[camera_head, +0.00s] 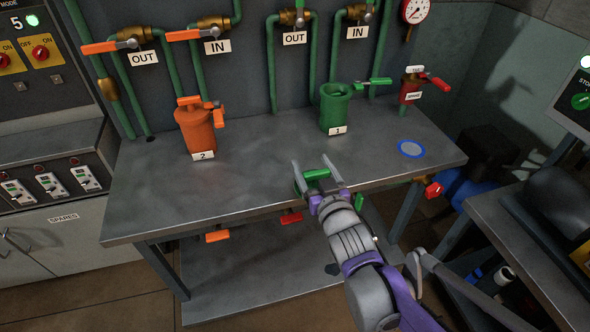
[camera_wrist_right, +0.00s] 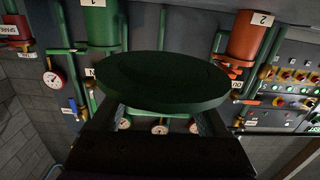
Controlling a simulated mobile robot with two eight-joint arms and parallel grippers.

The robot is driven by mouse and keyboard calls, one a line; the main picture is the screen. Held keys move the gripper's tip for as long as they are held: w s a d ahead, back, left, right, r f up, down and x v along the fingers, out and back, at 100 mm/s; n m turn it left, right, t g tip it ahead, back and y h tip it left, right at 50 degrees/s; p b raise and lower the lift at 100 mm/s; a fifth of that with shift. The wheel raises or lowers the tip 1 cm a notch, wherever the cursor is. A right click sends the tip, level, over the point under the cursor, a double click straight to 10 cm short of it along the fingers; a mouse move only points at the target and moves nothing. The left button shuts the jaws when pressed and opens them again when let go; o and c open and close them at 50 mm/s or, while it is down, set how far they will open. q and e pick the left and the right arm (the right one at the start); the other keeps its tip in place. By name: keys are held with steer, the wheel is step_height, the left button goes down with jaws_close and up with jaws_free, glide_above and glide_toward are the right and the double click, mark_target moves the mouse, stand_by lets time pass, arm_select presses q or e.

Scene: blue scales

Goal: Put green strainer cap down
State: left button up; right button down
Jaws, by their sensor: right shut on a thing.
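My right gripper (camera_head: 312,164) is shut on the green strainer cap (camera_head: 317,174), near the front edge of the table. In the right wrist view the cap (camera_wrist_right: 160,80) is a dark green disc across the middle, in front of the fingers. In the head view its handle shows between the fingers; the rest is largely hidden. The green strainer (camera_head: 335,114), labelled 1, stands uncapped on the table behind the gripper. It also shows in the right wrist view (camera_wrist_right: 101,24). My left gripper is in neither view.
The orange strainer (camera_head: 195,130), labelled 2, stands with its cap on at the table's left. A red spare valve (camera_head: 410,89) and a blue-ringed disc (camera_head: 411,149) are at the right. The grey table top (camera_head: 240,178) is clear in the middle and left front.

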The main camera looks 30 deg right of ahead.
steer(key=w+f+b, duration=0.1)
steer(key=w, duration=0.2)
steer(key=w+d+f+b, duration=0.1)
steer(key=w+f, duration=0.1)
steer(key=w, duration=0.1)
steer(key=w+d+f+b, duration=0.1)
steer(key=w+f, duration=0.1)
steer(key=w, duration=0.2)
steer(key=shift+d+f+b, duration=0.25)
steer(key=shift+b, duration=0.1)
steer(key=w+f, duration=0.1)
steer(key=w+f+b, duration=0.1)
steer(key=shift+w+d, duration=0.3)
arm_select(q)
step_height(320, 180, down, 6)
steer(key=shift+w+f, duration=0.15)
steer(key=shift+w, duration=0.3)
arm_select(e)
steer(key=shift+s, duration=0.1)
steer(key=shift+f, duration=0.1)
jaws_free()
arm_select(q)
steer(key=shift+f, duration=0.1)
